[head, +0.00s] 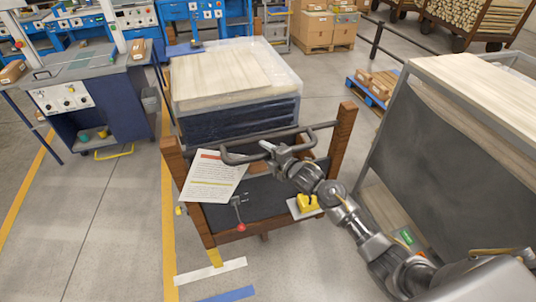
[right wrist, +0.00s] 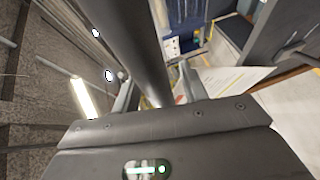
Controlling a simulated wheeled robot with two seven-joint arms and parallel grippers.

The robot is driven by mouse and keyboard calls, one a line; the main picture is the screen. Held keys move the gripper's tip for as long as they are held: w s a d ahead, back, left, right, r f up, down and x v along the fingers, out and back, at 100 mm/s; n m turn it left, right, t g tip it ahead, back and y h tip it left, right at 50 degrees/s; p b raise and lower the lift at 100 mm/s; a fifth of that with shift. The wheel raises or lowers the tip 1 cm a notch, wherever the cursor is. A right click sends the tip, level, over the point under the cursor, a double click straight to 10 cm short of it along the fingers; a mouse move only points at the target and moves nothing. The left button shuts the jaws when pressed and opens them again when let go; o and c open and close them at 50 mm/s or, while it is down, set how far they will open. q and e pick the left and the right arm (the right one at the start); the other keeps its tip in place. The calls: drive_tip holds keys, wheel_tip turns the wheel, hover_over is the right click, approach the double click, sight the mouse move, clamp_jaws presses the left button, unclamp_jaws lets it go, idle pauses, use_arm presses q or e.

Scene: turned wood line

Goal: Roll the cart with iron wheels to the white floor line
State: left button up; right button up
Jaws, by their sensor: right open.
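A wooden cart (head: 342,140) with upright posts, a dark deck and a grey metal push handle (head: 235,157) stands in the middle of the head view. I cannot see its wheels, so I cannot tell whether they are iron. My right gripper (head: 270,150) is at the handle, open. In the right wrist view a dark bar (right wrist: 135,45) runs between the two fingers of my right gripper (right wrist: 158,85); I cannot tell whether they touch it. A short white floor line (head: 210,271) lies in front of the cart's near edge. My left gripper is out of view.
A sheet of paper (head: 213,178), a red-knobbed lever (head: 240,218) and a yellow piece (head: 308,203) are at the cart. A wrapped board stack (head: 235,85) is behind. A grey rack (head: 450,150) stands close right. Floor at left is clear beside a workbench (head: 95,95).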

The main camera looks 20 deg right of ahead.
drive_tip(key=b+v, duration=0.2)
drive_tip(key=v, duration=0.8)
drive_tip(key=shift+s+b, duration=0.3)
drive_tip(key=shift+d+r, duration=0.1)
